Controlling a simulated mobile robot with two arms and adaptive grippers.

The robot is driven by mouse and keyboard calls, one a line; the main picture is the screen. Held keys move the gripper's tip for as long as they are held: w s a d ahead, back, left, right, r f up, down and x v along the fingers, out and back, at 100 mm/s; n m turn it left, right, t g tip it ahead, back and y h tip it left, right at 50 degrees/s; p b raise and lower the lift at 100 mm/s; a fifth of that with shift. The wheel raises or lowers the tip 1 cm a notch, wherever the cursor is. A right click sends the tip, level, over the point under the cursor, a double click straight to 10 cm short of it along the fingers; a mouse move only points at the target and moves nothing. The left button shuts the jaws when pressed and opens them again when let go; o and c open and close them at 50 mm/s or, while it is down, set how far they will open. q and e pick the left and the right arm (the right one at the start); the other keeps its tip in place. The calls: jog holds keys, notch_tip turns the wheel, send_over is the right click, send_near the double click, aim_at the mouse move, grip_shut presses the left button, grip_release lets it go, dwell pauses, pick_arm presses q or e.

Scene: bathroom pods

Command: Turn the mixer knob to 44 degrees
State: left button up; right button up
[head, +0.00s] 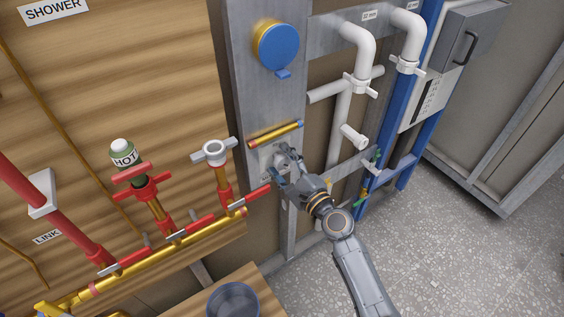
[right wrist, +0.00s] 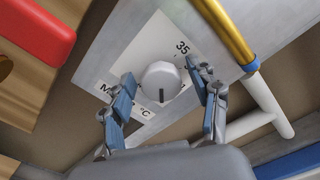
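The mixer knob (right wrist: 160,82) is a round white knob with a dark pointer mark toward the bottom of the picture. It sits on a white label plate (right wrist: 140,52) printed with "35", "°C" and other partly covered marks. My right gripper (right wrist: 161,74) is open, with one finger on each side of the knob; small gaps seem to show, but contact is hard to tell. In the head view my right gripper (head: 281,164) is at the grey panel (head: 262,105) and hides most of the knob. My left gripper is not in view.
A brass pipe (head: 275,134) runs just above the knob. Red and brass pipes with a HOT valve (head: 130,170) stand to the left. White pipes (head: 362,60) and a blue post (head: 395,115) are to the right. A dark round container (head: 232,299) sits below.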

jog(key=shift+d, duration=0.1)
jog(key=v, duration=1.2)
jog(key=s+d+f+n+g+h, duration=0.2)
jog(key=s+d+f+n, duration=0.15)
jog(key=f, duration=0.85)
jog(key=s+d+f+n+g+h, duration=0.2)
jog(key=s+f+n+g, duration=0.15)
jog(key=f, duration=0.85)
jog(key=s+d+f+n+g+h, duration=0.25)
jog(key=s+f, duration=0.25)
jog(key=f, duration=0.7)
jog(key=s+d+f+n+g+h, duration=0.1)
jog(key=s+d+f+n+g, duration=0.1)
jog(key=s+f, duration=0.3)
jog(key=s+d+f+n+g+h, duration=0.1)
jog(key=s+f+n, duration=0.4)
jog(key=s, duration=0.9)
jog(key=s+d+f+n+g+h, duration=0.1)
jog(key=s+d+f+n+g, duration=0.2)
jog(key=s, duration=0.7)
notch_tip(320, 180, down, 3)
jog(key=d, duration=0.2)
jog(key=shift+s+d+f, duration=0.2)
jog(key=shift+d+f, duration=0.05)
jog(key=shift+d, duration=0.1)
jog(key=shift+h, duration=0.25)
